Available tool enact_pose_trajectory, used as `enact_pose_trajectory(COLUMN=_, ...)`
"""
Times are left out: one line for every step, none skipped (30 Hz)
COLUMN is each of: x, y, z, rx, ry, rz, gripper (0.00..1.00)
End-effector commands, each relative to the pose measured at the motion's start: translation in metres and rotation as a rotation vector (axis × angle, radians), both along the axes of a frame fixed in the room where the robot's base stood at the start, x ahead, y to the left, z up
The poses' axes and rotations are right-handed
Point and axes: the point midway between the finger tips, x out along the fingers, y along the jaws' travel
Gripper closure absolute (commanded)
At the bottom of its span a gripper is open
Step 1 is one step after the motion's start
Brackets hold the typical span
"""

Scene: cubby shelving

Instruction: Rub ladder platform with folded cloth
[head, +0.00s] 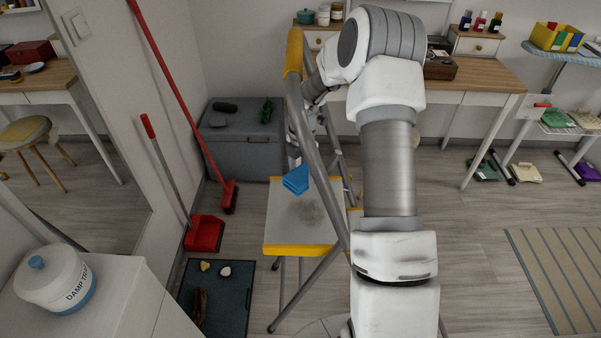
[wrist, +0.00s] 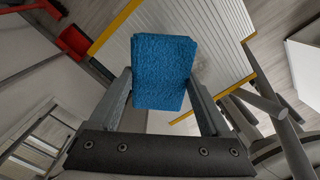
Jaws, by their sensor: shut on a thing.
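The ladder platform (head: 285,228) is a grey ribbed step with yellow edges. It carries a dark smudge (head: 309,211) near its middle right. The folded cloth (head: 296,180) is blue and hangs over the back part of the platform. In the wrist view the cloth (wrist: 162,72) is held between the two fingers of my gripper (wrist: 160,88), with the platform (wrist: 150,30) behind it. My gripper is shut on the cloth. I cannot tell whether the cloth touches the platform. Part of the smudge shows just right of the cloth in the wrist view. In the head view my gripper is mostly hidden behind the ladder rail.
The ladder's grey rail (head: 325,170) rises between my arm and the platform. A grey chest (head: 243,155) stands behind. A red broom (head: 229,196) and dustpan (head: 204,234) lean at the left. A dark tray (head: 228,300) lies on the floor, and a white cabinet (head: 125,300) is at front left.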

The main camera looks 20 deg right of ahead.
Motion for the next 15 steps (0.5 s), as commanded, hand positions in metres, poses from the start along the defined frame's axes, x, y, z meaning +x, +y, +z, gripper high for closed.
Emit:
enact_pose_trajectory(x=0.000, y=0.000, z=-0.005, rx=0.000, ry=0.000, rz=0.000, gripper=0.63)
enact_pose_trajectory(x=0.000, y=0.000, z=-0.007, rx=0.000, ry=0.000, rz=0.000, gripper=0.63)
enact_pose_trajectory(x=0.000, y=0.000, z=-0.010, rx=0.000, ry=0.000, rz=-0.001, gripper=0.63)
enact_pose_trajectory(x=0.000, y=0.000, z=-0.013, rx=0.000, ry=0.001, rz=-0.001, gripper=0.63)
enact_pose_trajectory(x=0.000, y=0.000, z=-0.016, rx=0.001, ry=0.001, rz=-0.001, gripper=0.63)
enact_pose_trajectory(x=0.000, y=0.000, z=-0.020, rx=0.001, ry=0.001, rz=-0.001, gripper=0.63)
enact_pose_trajectory(x=0.000, y=0.000, z=-0.024, rx=0.001, ry=0.001, rz=-0.001, gripper=0.63)
enact_pose_trajectory(x=0.000, y=0.000, z=-0.027, rx=0.001, ry=0.001, rz=-0.001, gripper=0.63)
enact_pose_trajectory(x=-0.001, y=0.001, z=-0.032, rx=0.001, ry=0.001, rz=-0.001, gripper=0.63)
enact_pose_trajectory(x=-0.001, y=0.001, z=-0.035, rx=0.001, ry=0.001, rz=-0.001, gripper=0.63)
enact_pose_trajectory(x=0.000, y=0.001, z=-0.038, rx=0.001, ry=0.001, rz=-0.001, gripper=0.63)
enact_pose_trajectory(x=-0.001, y=0.001, z=-0.042, rx=0.001, ry=0.001, rz=-0.001, gripper=0.63)
enact_pose_trajectory(x=-0.001, y=0.001, z=-0.045, rx=0.001, ry=0.001, rz=-0.001, gripper=0.63)
enact_pose_trajectory(x=-0.001, y=0.001, z=-0.048, rx=0.001, ry=0.001, rz=-0.001, gripper=0.63)
enact_pose_trajectory(x=-0.001, y=0.001, z=-0.051, rx=0.001, ry=0.001, rz=-0.001, gripper=0.63)
